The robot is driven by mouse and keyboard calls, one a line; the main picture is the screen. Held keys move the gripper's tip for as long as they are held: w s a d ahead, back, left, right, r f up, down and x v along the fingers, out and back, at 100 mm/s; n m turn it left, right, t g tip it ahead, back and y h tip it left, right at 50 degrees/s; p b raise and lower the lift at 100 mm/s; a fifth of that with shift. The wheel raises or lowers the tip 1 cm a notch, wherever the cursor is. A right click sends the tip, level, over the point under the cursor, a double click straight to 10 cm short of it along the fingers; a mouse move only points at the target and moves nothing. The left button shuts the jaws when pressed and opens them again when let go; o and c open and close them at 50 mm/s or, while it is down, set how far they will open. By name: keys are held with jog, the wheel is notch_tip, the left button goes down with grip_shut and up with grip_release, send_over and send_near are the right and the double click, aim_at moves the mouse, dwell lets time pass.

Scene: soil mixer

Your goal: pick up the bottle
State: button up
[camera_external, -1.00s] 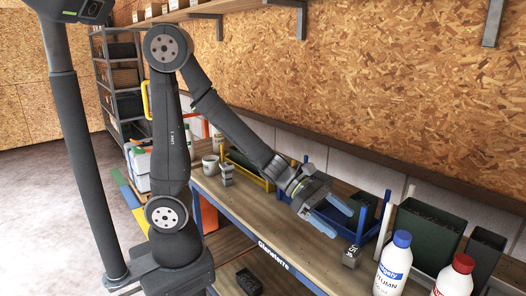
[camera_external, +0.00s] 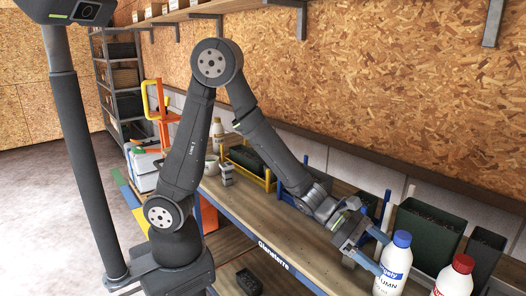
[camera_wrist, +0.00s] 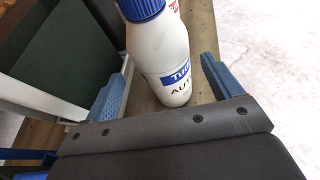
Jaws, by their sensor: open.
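A white bottle with a blue cap and a blue label (camera_external: 393,266) stands upright near the front right of the bench in the external view. My gripper (camera_external: 380,253) is beside it, with its blue fingers reaching toward the bottle. In the wrist view the same bottle (camera_wrist: 163,60) stands between the two blue fingers of my gripper (camera_wrist: 160,80), which are open. The left finger is close to the bottle and a gap shows at the right finger. I cannot tell if the left finger touches it.
A white bottle with a red cap (camera_external: 454,280) stands just right of the blue-capped one. A dark green bin (camera_external: 424,236) is behind it. A blue rack post (camera_external: 385,211) rises near my gripper. The wooden bench (camera_external: 275,228) is clear at its middle front.

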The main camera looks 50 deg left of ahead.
aim_at(394, 265)
jog(key=x, duration=0.4)
jog(key=shift+s+d, duration=0.15)
jog(key=shift+d, duration=0.15)
jog(key=shift+r, duration=0.1)
jog(key=c, duration=1.4)
